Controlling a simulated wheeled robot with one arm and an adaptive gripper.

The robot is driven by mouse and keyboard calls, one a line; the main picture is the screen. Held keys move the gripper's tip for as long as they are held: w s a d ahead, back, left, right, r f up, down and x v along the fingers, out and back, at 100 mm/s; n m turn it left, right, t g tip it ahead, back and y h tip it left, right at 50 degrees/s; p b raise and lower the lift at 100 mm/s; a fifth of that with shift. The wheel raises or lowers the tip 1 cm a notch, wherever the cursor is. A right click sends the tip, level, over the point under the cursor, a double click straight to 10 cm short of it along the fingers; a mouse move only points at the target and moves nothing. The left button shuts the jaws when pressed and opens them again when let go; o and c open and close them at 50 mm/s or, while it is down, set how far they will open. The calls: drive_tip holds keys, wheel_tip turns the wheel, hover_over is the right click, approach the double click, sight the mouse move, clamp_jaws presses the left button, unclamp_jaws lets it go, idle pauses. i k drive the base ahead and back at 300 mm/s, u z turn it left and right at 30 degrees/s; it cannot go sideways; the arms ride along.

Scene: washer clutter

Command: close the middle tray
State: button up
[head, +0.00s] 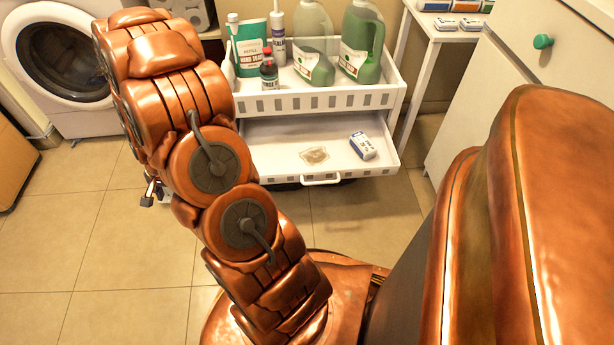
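A white trolley (310,101) stands at the back centre. Below its top bin, a white tray (280,142) is pulled out towards me, with a handle (321,180) on its front edge. I take this as the middle tray. In it lie a small blue-and-white box (363,146) and a flat beige packet or bar (315,156). My gripper (152,191) shows only as small dark parts behind my arm, left of the tray and apart from its visible front. My arm hides the tray's left side. The finger state does not show.
The top bin holds several bottles, including green jugs (361,45) and a teal refill pack (249,48). A washing machine (62,58) stands at the back left. A white cabinet (502,88) with a green knob is on the right. Tiled floor in front of the tray is clear.

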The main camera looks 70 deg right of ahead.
sight(304, 148)
drive_tip(key=u, duration=0.65)
drive_tip(key=i, duration=0.8)
drive_tip(key=z, duration=3.35)
